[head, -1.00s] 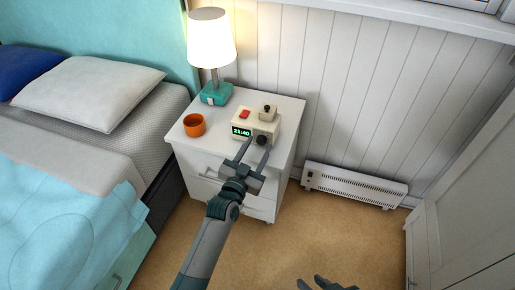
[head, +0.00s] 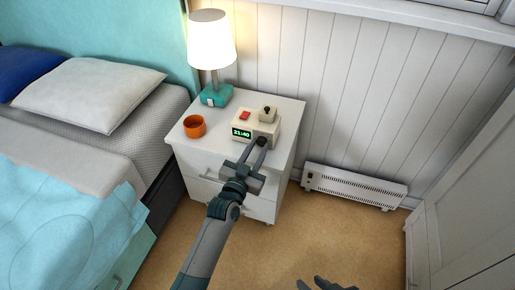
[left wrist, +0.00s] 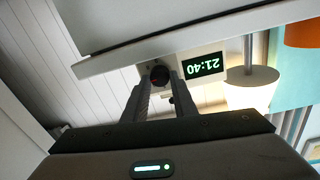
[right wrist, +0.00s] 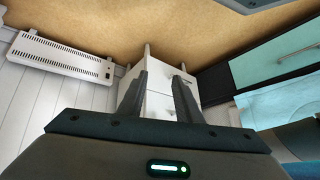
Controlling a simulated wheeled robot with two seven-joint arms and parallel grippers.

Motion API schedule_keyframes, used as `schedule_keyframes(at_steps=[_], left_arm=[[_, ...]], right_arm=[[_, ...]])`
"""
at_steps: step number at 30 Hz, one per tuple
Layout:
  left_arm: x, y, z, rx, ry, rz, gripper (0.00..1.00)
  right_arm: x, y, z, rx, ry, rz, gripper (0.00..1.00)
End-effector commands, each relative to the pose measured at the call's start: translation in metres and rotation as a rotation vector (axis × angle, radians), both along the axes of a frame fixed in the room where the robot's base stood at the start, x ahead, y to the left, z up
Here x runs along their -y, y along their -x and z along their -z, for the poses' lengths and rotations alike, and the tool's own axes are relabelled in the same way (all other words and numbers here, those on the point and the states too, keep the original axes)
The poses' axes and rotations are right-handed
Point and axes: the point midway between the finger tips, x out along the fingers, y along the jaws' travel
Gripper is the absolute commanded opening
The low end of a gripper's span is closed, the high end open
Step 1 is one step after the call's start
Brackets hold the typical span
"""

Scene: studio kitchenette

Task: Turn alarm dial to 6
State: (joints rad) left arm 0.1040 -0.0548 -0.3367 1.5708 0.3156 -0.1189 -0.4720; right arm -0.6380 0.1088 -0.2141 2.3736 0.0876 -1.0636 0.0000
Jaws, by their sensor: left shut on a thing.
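The cream alarm clock (head: 252,118) stands on the white nightstand, with a green display reading 21:40, a red button and a small switch block on top. Its dark dial (head: 262,141) is on the front, right of the display; the dial also shows in the left wrist view (left wrist: 159,75), upside down, with a small red mark. My left gripper (head: 257,148) is shut on the dial, one finger on each side of it. The dial's markings are too small to read. My right gripper (right wrist: 160,82) is open and empty, low in front of the nightstand, away from the clock.
The nightstand (head: 215,155) also holds an orange cup (head: 194,126) and a lit lamp (head: 211,45) with a teal base. The bed (head: 70,140) is close on the left. A white heater (head: 354,186) stands along the wall at right. The floor in front is clear.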

Motion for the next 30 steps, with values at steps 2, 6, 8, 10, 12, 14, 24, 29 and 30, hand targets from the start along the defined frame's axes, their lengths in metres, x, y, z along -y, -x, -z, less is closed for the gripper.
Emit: schedule_keyframes(at_steps=[2, 6, 8, 10, 12, 14, 24, 29, 30], left_arm=[[0.000, 0.000, -0.001, -0.010, 0.031, 0.000, 0.02], [0.000, 0.000, -0.001, -0.037, 0.110, 0.000, 0.02], [0.000, 0.000, -0.001, -0.050, 0.151, 0.000, 0.02], [0.000, 0.000, -0.001, -0.068, 0.204, 0.000, 0.02], [0.000, 0.000, -0.001, -0.085, 0.260, 0.000, 0.02], [0.000, 0.000, 0.000, -0.102, 0.309, 0.000, 0.02], [-0.001, 0.000, 0.002, -0.185, 0.563, 0.000, 0.02], [-0.001, 0.000, 0.002, -0.209, 0.641, 0.000, 0.02], [-0.001, 0.000, 0.002, -0.214, 0.655, 0.000, 0.02]], right_arm=[[0.002, 0.002, 0.000, -0.014, 0.007, 0.001, 0.31], [0.007, 0.004, 0.002, -0.040, 0.024, 0.003, 0.31], [0.010, 0.005, 0.003, -0.053, 0.034, 0.004, 0.31], [0.014, 0.005, 0.004, -0.064, 0.046, 0.007, 0.31], [0.019, 0.005, 0.004, -0.075, 0.057, 0.010, 0.31], [0.022, 0.005, 0.003, -0.083, 0.066, 0.012, 0.31], [0.027, 0.014, 0.006, -0.129, 0.090, 0.010, 0.31], [0.028, 0.015, 0.007, -0.135, 0.093, 0.011, 0.31], [0.029, 0.016, 0.007, -0.137, 0.094, 0.011, 0.31]])
